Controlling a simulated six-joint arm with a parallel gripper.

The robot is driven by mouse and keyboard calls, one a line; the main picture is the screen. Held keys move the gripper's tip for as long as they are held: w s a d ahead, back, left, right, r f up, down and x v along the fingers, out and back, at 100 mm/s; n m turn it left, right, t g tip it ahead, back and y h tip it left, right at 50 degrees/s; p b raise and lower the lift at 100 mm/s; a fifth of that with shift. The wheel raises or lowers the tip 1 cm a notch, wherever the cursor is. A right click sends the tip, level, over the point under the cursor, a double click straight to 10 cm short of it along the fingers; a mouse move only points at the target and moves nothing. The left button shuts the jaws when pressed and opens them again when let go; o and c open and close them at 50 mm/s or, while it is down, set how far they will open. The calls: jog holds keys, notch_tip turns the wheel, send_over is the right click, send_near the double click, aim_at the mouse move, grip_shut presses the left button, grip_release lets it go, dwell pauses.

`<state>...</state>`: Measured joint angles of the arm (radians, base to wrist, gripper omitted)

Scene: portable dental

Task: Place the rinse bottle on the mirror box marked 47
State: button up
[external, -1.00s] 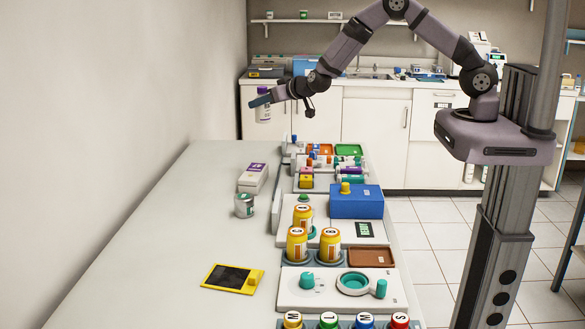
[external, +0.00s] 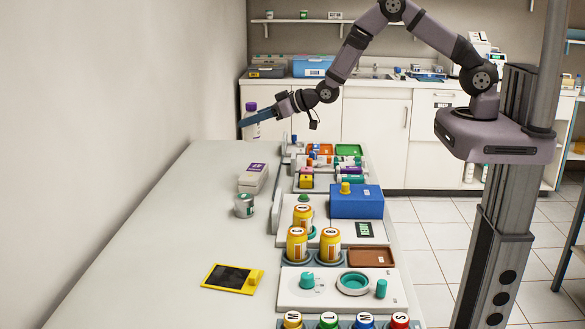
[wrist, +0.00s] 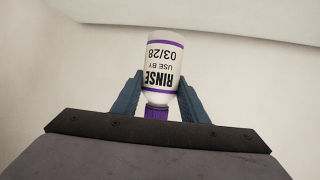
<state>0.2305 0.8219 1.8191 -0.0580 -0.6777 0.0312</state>
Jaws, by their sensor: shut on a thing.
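My gripper (external: 246,121) is shut on the rinse bottle (external: 250,131), a white bottle with a purple cap, held upright in the air beyond the far left end of the counter in the external view. In the wrist view the rinse bottle (wrist: 163,66) sits between the two fingers of my gripper (wrist: 160,78), its label reading "RINSE USE BY 03/28". A white box with a purple label (external: 252,179) lies on the counter, nearer the camera than the bottle; its marking is too small to read, so I cannot tell whether it is the mirror box marked 47.
A small grey-white jar (external: 244,206) stands just in front of the white box. A blue case (external: 356,203), yellow jars (external: 297,244) and trays line the counter's right side. A yellow-framed dark panel (external: 229,277) lies at front left. The left counter is mostly clear.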

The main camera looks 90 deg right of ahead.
jog(key=p, duration=0.4)
send_over(254, 171)
jog(key=shift+d+f, duration=0.1)
jog(key=shift+f, duration=4.85)
jog(key=shift+f+b, duration=0.2)
jog(key=shift+b, duration=0.2)
jog(key=o, duration=1.2)
jog(key=shift+r+p, duration=0.25)
jog(key=shift+p, duration=0.05)
jog(key=shift+b+v, duration=1.7)
jog(key=shift+v, duration=4.3)
